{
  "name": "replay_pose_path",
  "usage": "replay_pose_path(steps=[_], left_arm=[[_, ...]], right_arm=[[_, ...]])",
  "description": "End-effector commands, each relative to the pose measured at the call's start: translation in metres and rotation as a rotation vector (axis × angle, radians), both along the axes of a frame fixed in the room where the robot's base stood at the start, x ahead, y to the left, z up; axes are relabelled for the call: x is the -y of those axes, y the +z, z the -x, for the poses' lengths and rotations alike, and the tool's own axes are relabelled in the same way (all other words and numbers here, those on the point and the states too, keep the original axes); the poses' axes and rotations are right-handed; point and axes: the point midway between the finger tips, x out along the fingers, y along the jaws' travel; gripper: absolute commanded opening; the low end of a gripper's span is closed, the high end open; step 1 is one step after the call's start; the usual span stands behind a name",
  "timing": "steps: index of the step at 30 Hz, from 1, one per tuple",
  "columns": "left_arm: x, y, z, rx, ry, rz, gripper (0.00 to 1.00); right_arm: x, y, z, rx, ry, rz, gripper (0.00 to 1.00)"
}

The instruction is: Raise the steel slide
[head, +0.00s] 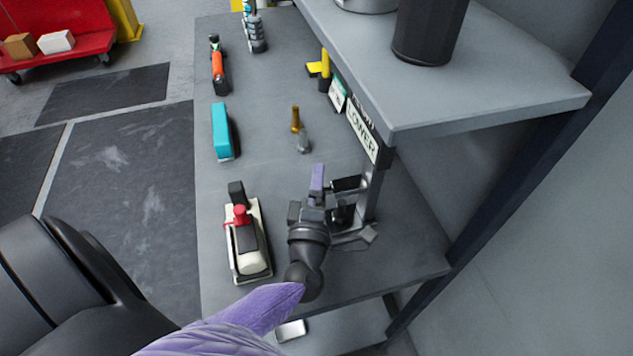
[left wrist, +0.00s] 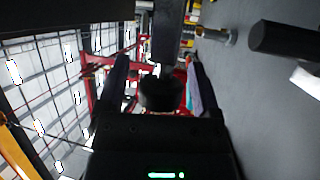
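The steel slide (head: 369,196) is an upright grey metal piece under the shelf's front edge, below a sign reading LOWER (head: 362,133). Dark block-like parts (head: 348,184) stick out from it to the left. My left gripper (head: 320,184) is right beside these parts, with a purple finger showing; the gripper hides some of the slide's lower part. In the left wrist view its two fingers (left wrist: 160,80) are apart, with a dark rounded knob (left wrist: 160,94) between them. Gaps show on both sides of the knob. My right gripper is not in view.
On the grey bench (head: 262,130) lie a cream and red device (head: 246,240), a teal block (head: 221,132), an orange tool (head: 218,72) and a small brass-coloured piece (head: 296,119). A grey shelf (head: 480,75) overhangs the slide, with a black cylinder (head: 430,30) on it.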

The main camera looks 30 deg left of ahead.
Motion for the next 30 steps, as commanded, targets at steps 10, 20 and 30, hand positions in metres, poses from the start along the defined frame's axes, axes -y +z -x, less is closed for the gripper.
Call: replay_pose_path(steps=[10,20,30], left_arm=[[0.016,-0.009,0.032,-0.005,0.000,0.003,0.82],[0.042,-0.021,0.085,-0.001,-0.001,-0.001,0.82],[0.043,-0.020,0.087,0.000,0.000,0.000,0.82]], right_arm=[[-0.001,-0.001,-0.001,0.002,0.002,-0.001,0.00],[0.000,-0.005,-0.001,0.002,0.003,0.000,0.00],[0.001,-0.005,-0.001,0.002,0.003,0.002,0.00]])
